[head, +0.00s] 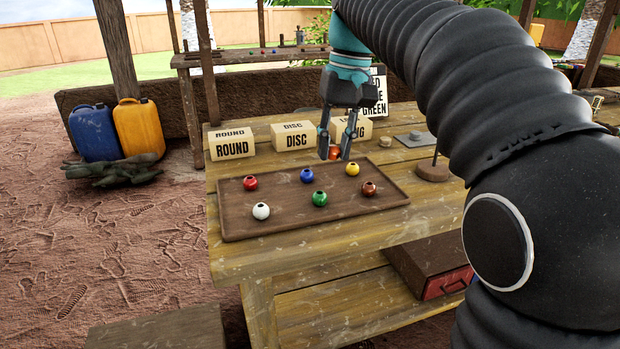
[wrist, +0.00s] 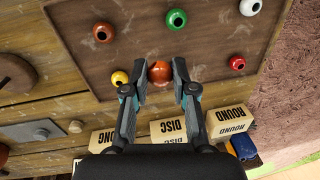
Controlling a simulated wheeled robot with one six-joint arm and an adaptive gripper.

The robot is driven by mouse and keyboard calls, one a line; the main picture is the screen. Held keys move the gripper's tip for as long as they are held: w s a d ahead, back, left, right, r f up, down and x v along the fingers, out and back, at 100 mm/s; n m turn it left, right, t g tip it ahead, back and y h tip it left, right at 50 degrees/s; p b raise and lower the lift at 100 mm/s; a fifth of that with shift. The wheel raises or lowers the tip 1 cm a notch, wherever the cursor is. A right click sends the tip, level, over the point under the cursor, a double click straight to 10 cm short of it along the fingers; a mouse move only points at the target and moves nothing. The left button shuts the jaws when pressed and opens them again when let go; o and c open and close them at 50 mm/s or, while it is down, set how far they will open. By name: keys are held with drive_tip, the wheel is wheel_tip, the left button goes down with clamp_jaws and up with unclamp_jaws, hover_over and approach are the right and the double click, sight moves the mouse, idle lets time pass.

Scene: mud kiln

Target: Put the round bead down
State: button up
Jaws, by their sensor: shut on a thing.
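My gripper (head: 335,155) is shut on a round orange bead (head: 335,152). The bead also shows between the fingertips in the wrist view (wrist: 160,72). In the head view the gripper points down near the back edge of the brown tray (head: 235,228), in front of the signs. I cannot tell how far the bead is above the surface. On the tray sit round beads: red (head: 250,183), blue (head: 306,175), yellow (head: 352,169), white (head: 261,211), green (head: 319,198) and brown (head: 369,188). The blue bead is hidden in the wrist view.
Signs ROUND (head: 232,149), DISC (head: 293,142) and a partly hidden LONG (wrist: 90,138) stand behind the tray on the wooden table (head: 235,262). A grey plate (head: 415,139) and a round wooden stand (head: 433,172) are to the right. The tray's front middle is bare.

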hover_over(308, 192)
drive_tip(key=shift+d+f, duration=0.25)
drive_tip(key=shift+f, duration=1)
drive_tip(key=shift+f+b, duration=0.45)
drive_tip(key=shift+f, duration=1.55)
drive_tip(key=shift+f, duration=0.15)
drive_tip(key=o, duration=0.9)
